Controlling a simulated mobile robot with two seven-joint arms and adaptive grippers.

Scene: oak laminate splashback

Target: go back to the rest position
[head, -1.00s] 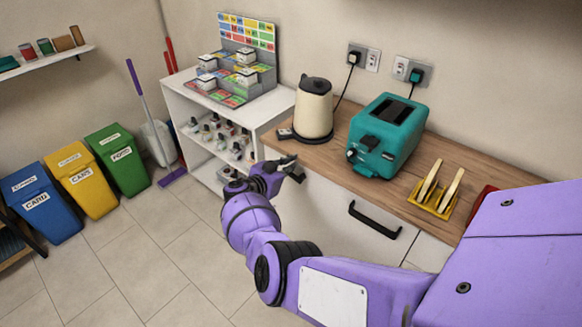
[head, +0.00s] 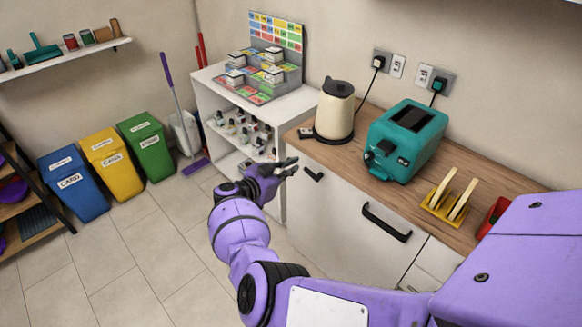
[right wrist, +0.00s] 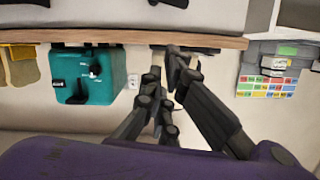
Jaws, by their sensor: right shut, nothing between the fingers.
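My right gripper (head: 287,167) is shut and empty in the head view, in front of the counter's left end and apart from the kettle. It also shows in the right wrist view (right wrist: 172,55), fingers together with nothing between them. My purple right arm reaches in from the lower right. My left gripper is not in view.
A wooden counter (head: 352,163) holds a cream kettle (head: 335,112), a teal toaster (head: 421,150) and a yellow rack (head: 436,208) with bread slices. A white shelf unit (head: 205,88) stands left. Blue (head: 77,198), yellow (head: 112,174) and green bins (head: 149,155) line the wall. Floor between is clear.

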